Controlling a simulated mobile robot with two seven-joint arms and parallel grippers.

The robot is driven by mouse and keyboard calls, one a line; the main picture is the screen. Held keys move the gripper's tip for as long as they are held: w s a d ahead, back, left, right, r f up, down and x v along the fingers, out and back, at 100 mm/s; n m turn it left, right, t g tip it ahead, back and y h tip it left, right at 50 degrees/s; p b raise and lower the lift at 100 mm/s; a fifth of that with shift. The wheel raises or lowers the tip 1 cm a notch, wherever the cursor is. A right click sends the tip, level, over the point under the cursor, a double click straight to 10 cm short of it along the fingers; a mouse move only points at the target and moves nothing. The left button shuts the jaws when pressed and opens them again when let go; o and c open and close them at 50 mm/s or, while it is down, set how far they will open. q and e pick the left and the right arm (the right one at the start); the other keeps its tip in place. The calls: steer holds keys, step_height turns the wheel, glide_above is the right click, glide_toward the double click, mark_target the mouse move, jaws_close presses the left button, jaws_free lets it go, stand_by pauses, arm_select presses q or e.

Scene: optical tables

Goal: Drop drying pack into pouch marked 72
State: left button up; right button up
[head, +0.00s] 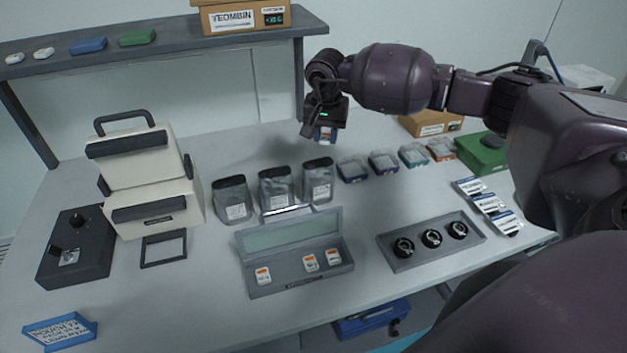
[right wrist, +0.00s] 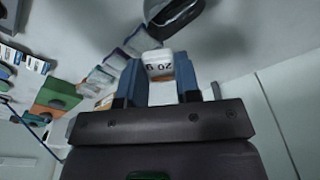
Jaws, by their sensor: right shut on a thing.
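My right gripper (head: 325,138) is shut on a small white drying pack (right wrist: 158,64), held between its blue fingers above the back of the table. In the right wrist view, dark print shows on the pack. Three silver pouches stand in a row with dark tops: left (head: 233,204), middle (head: 276,190) and right (head: 319,182). Their labels are too small to read, so I cannot tell which is marked 72. The gripper is above and behind the right pouch, apart from it. One pouch (right wrist: 176,14) shows at the top of the wrist view. My left gripper is out of view.
An open grey case (head: 275,283) in front of the pouches holds three orange-and-white packs. Several small clear-lidded boxes (head: 384,162) stand right of the pouches. A cream sealing machine (head: 148,205) stands left. A tray (head: 405,262) with black round parts lies front right.

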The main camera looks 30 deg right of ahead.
steer(key=shift+s+f, duration=0.1)
steer(key=shift+f, duration=0.4)
steer(key=shift+f+b, duration=0.35)
steer(key=b, duration=0.2)
glide_above(325, 177)
steer(key=shift+f, duration=2.15)
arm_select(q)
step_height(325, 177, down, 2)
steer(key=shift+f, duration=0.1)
arm_select(e)
steer(key=o, duration=0.9)
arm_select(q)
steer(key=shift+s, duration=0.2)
arm_select(e)
steer(key=shift+o, duration=0.3)
steer(key=shift+r, duration=0.1)
